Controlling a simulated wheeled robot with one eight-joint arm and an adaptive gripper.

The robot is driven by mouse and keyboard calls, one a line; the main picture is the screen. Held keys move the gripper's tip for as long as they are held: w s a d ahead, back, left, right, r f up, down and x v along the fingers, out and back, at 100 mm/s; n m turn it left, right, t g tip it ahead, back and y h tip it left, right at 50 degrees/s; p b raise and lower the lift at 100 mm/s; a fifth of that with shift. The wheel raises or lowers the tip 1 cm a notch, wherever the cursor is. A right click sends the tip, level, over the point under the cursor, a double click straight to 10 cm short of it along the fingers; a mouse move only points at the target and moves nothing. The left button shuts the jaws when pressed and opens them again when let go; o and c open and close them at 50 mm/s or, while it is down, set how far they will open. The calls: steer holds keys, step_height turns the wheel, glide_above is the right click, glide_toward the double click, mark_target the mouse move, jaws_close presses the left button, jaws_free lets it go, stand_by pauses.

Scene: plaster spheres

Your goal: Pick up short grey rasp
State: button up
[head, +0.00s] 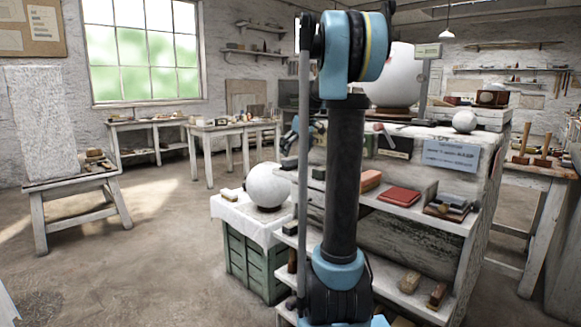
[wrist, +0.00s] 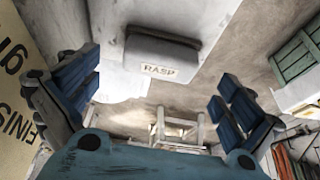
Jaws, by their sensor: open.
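In the wrist view a grey block (wrist: 162,50) lies on a pale ledge, with a label reading RASP (wrist: 158,70) at its edge. It looks like the short grey rasp. My gripper (wrist: 155,78) is open, its blue fingers spread wide to the left and right of the label, with nothing between them. In the head view my gripper (head: 302,130) is partly hidden behind my arm, above the left end of the shelf unit. Small dark grey blocks (head: 318,172) show below it; I cannot tell which is the rasp.
The shelf unit (head: 400,205) holds a red book (head: 399,195), an orange-brown block (head: 370,179) and a large white sphere (head: 392,75) on top. Another plaster sphere (head: 268,186) sits on a cloth-covered green crate (head: 250,262) at left. Open floor lies at the front left.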

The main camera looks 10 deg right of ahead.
mark_target(293, 158)
steer(key=shift+x, duration=2.6)
steer(key=shift+c, duration=0.6)
steer(key=c, duration=1.2)
